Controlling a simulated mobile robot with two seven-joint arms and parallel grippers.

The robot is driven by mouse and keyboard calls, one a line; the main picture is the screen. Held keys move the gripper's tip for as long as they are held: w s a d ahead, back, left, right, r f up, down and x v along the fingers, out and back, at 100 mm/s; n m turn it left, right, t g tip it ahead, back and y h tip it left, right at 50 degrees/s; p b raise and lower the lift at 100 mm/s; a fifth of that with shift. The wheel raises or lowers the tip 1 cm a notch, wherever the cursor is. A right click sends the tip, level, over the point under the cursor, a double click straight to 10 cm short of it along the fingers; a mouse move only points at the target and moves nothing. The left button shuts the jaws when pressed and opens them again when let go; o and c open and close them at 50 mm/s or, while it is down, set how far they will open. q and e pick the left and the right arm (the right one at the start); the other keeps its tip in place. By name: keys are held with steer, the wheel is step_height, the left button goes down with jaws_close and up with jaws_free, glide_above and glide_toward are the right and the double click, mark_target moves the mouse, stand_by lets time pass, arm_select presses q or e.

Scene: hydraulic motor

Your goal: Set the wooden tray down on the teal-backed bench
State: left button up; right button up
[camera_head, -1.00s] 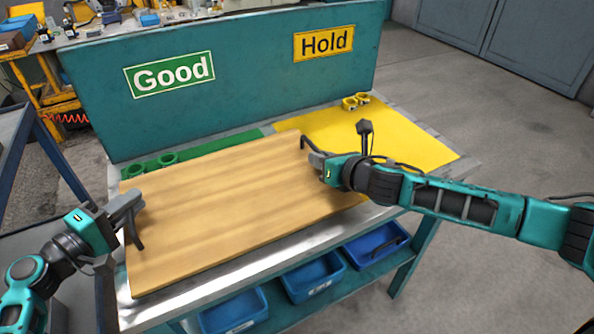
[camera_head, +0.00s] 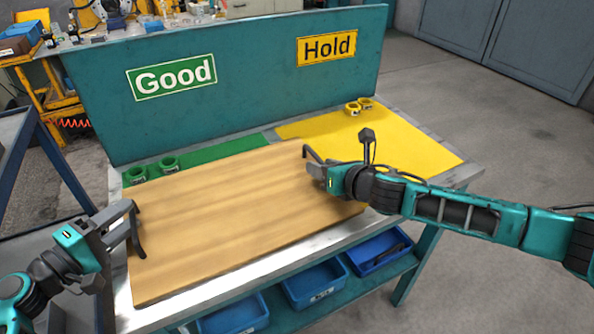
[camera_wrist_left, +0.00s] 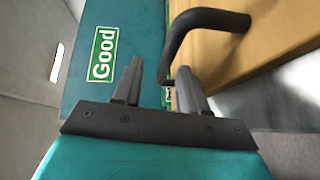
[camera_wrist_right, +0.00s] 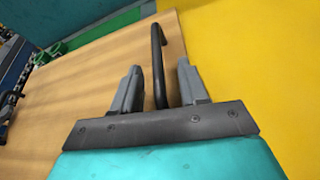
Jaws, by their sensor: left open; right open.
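The wooden tray (camera_head: 220,215) lies on the teal-backed bench (camera_head: 452,180), over parts of the green and yellow areas. It has a dark handle at each end. My left gripper (camera_head: 130,212) is open at the left handle (camera_head: 138,238); in the left wrist view that handle (camera_wrist_left: 200,18) shows just beyond the fingers (camera_wrist_left: 160,92). My right gripper (camera_head: 318,175) is open at the right handle (camera_head: 311,153). In the right wrist view its fingers (camera_wrist_right: 157,90) stand apart on either side of that handle (camera_wrist_right: 158,65).
The teal back panel (camera_head: 240,95) carries a green Good sign (camera_head: 172,78) and a yellow Hold sign (camera_head: 327,47). Green rings (camera_head: 168,163) and yellow rings (camera_head: 358,105) sit near the panel. Blue bins (camera_head: 315,285) are on the shelf below. A blue-framed cart (camera_head: 50,155) stands at the left.

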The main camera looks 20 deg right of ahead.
arm_select(q)
steer(key=v, duration=0.9)
steer(key=shift+s+a, duration=0.2)
arm_select(e)
steer(key=v, duration=1.2)
